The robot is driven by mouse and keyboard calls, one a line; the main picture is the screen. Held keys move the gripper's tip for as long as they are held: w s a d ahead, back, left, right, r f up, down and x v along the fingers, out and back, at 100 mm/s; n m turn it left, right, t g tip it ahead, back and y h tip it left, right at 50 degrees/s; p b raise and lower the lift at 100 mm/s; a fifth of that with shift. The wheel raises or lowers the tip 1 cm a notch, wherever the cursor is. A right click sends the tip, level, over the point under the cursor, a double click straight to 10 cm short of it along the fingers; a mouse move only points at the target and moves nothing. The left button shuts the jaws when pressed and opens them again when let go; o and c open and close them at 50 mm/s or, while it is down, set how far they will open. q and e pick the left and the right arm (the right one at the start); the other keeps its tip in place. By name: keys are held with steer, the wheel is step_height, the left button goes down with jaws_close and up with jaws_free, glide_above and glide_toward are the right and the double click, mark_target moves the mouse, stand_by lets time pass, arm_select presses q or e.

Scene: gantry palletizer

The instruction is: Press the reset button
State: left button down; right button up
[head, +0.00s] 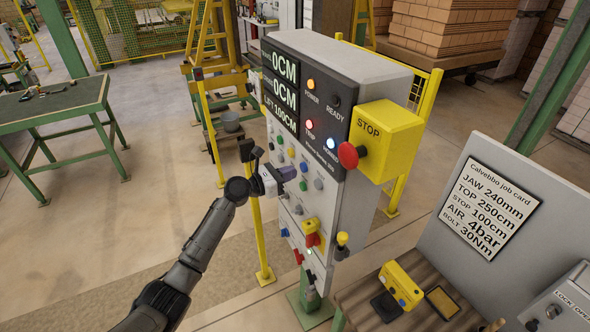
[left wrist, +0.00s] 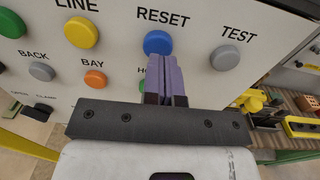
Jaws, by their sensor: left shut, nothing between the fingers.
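The blue reset button (left wrist: 158,42) is on the pale panel face under the label RESET in the left wrist view. In the head view a small blue button (head: 303,167) shows just beside my gripper's tips. My left gripper (head: 287,173) is shut and empty, pointing at the control panel (head: 346,215). Its purple fingers (left wrist: 163,75) end at the lower edge of the reset button in the left wrist view. I cannot tell whether they touch it. My right gripper is in neither view.
A yellow button (left wrist: 82,32) and a grey TEST button (left wrist: 225,58) flank the reset button; an orange BAY button (left wrist: 95,79) is below left. A yellow STOP box (head: 385,140) with a red knob juts from the cabinet. A yellow post (head: 258,240) stands close by my left arm.

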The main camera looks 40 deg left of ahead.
mark_target(302, 170)
arm_select(q)
steer(key=shift+x, duration=1.05)
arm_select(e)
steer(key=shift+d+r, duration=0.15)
arm_select(q)
steer(key=shift+w+d, duration=0.2)
steer(key=shift+w, duration=0.25)
steer(key=shift+f, duration=0.25)
steer(key=shift+w, duration=0.1)
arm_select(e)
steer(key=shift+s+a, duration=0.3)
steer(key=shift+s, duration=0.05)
arm_select(q)
steer(key=shift+d, duration=0.1)
